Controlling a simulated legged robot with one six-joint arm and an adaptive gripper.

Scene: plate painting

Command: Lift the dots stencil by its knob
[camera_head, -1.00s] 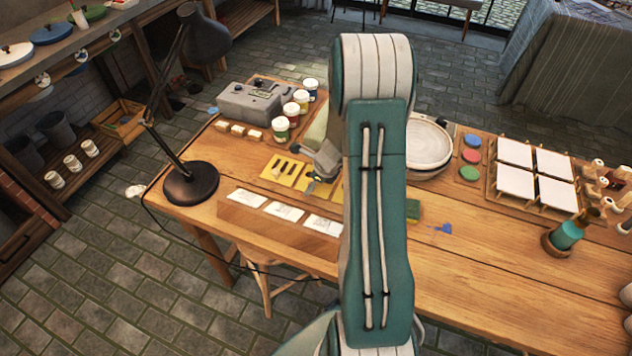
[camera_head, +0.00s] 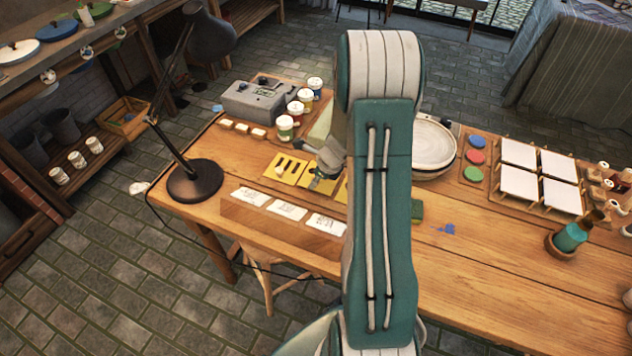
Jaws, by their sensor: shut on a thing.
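Several yellow stencils lie in a row on the wooden table, partly behind my arm. The left stencil (camera_head: 285,168) shows dark bar-shaped cut-outs. The middle stencil (camera_head: 305,181) lies under my gripper; its pattern is too small and covered to read, and I take it for the dots stencil. A yellow sliver of another stencil (camera_head: 342,191) shows beside my arm. My gripper (camera_head: 319,181) is low over the middle stencil and shut, apparently on its knob, which the fingers hide. I cannot tell whether that stencil is clear of the table.
White cards (camera_head: 287,211) stand on a wooden holder in front of the stencils. A black lamp (camera_head: 194,181) stands left, paint jars (camera_head: 285,127) behind. A round pale dish (camera_head: 433,148), coloured discs (camera_head: 474,156) and a rack of white tiles (camera_head: 518,186) are right. The front-right tabletop is mostly bare.

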